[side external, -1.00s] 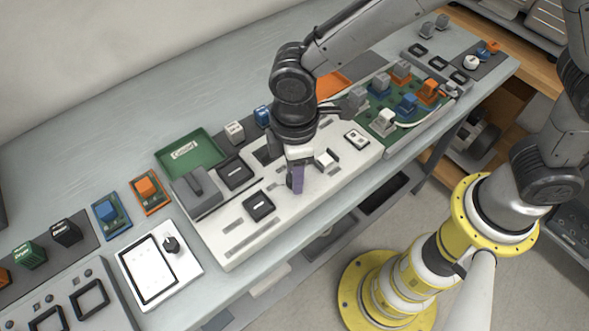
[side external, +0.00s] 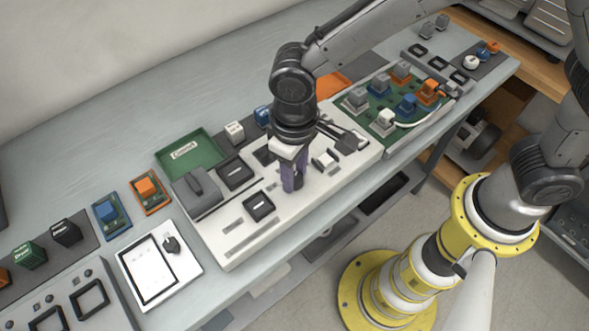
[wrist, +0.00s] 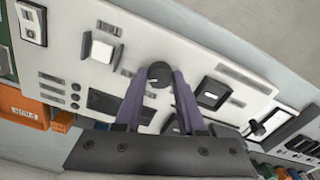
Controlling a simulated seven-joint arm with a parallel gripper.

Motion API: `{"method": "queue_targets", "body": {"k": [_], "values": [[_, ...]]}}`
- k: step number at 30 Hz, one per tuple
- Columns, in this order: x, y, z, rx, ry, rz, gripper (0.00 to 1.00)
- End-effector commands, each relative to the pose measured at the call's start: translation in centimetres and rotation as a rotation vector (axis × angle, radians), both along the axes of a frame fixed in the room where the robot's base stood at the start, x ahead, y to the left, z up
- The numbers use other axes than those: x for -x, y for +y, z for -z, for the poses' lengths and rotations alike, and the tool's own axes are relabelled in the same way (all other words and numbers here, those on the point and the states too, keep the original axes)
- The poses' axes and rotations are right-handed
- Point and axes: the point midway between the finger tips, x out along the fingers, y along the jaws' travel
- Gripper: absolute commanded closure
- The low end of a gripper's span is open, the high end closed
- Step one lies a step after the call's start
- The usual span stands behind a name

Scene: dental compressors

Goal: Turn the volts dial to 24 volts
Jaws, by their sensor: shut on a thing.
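A round black dial (wrist: 159,75) with a light mark on its face sits on the white panel (wrist: 235,70) in the wrist view. I take it to be the volts dial; no volt numbers are readable. My gripper (wrist: 158,82) has purple fingers on either side of the dial and is shut on it. In the side view my gripper (side external: 292,187) points down at the white panel (side external: 240,238), and its fingers hide the dial.
A black-framed switch (side external: 258,206) and a white switch (side external: 325,160) stand near my gripper on the panel. A green tray (side external: 190,155) lies behind. A green board (side external: 372,118) with coloured blocks is at the right.

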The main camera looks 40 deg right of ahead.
Motion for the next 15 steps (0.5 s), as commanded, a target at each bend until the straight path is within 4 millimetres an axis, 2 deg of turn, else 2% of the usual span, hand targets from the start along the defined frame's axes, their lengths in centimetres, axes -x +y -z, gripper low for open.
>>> {"method": "queue_targets", "body": {"k": [15], "values": [[0.0,0.0,-0.21,-0.001,-0.001,0.072,1.0]]}}
